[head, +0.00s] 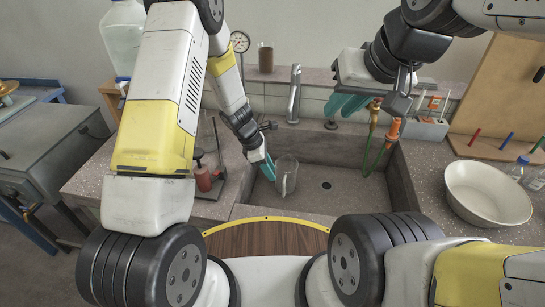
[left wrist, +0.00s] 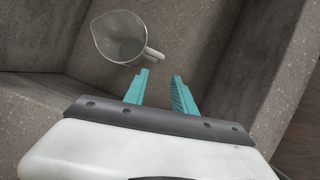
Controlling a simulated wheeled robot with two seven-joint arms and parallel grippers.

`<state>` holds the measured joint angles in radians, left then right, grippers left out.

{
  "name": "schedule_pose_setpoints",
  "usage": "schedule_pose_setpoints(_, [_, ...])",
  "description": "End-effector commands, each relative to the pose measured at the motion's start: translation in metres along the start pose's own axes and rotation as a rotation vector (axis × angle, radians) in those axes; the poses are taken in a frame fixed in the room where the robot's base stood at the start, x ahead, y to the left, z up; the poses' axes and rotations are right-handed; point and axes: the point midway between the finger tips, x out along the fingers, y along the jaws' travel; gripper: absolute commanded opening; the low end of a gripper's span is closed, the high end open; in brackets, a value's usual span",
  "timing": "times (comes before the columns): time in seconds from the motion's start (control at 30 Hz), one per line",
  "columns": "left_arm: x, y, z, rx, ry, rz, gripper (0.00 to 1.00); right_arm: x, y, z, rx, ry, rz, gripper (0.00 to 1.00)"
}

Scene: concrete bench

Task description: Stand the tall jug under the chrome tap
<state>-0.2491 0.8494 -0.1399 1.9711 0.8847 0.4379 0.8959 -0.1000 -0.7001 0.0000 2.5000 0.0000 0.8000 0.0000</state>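A clear, greyish jug (head: 286,172) stands in the stone sink, its handle towards me. It also shows from above in the left wrist view (left wrist: 118,38), looking empty, its handle just beyond my left fingertips. The chrome tap (head: 294,96) rises at the back edge of the sink, behind the jug. My left gripper (head: 268,172) is low in the sink, just left of the jug; its teal fingers are open with nothing between them (left wrist: 161,76). My right gripper (head: 347,104) hangs over the back of the sink, right of the tap; its finger gap is unclear.
The sink floor right of the jug is clear around the drain (head: 326,185). Green and red hoses with orange fittings (head: 394,130) hang at the sink's back right. A red bottle (head: 203,178) stands left of the sink. A cream bowl (head: 487,194) sits on the right counter.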

Motion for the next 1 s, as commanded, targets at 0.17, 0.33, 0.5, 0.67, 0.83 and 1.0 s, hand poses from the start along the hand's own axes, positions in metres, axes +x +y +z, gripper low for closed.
schedule_pose_setpoints(0.17, [-0.033, 0.003, 0.009, 0.071, -0.013, 0.023, 0.32, 0.0, 0.0, 0.0, 0.0, 0.0, 0.0, 0.22])
schedule_pose_setpoints(0.33, [-0.118, 0.0, 0.031, 0.32, -0.033, 0.095, 0.32, 0.0, 0.0, 0.0, 0.0, 0.0, 0.0, 0.22])
schedule_pose_setpoints(0.5, [-0.211, -0.026, 0.045, 0.637, -0.006, 0.176, 0.32, 0.0, 0.0, 0.0, 0.0, 0.0, 0.0, 0.22])
schedule_pose_setpoints(0.67, [-0.283, -0.065, 0.047, 0.928, 0.071, 0.242, 0.32, 0.0, 0.0, 0.0, 0.0, 0.0, 0.0, 0.22])
schedule_pose_setpoints(0.83, [-0.343, -0.116, 0.038, 1.219, 0.205, 0.289, 0.32, 0.0, 0.0, 0.0, 0.0, 0.0, 0.0, 0.22])
schedule_pose_setpoints(1.0, [-0.383, -0.167, 0.022, 1.469, 0.379, 0.299, 0.32, 0.0, 0.0, 0.0, 0.0, 0.0, 0.0, 0.22])
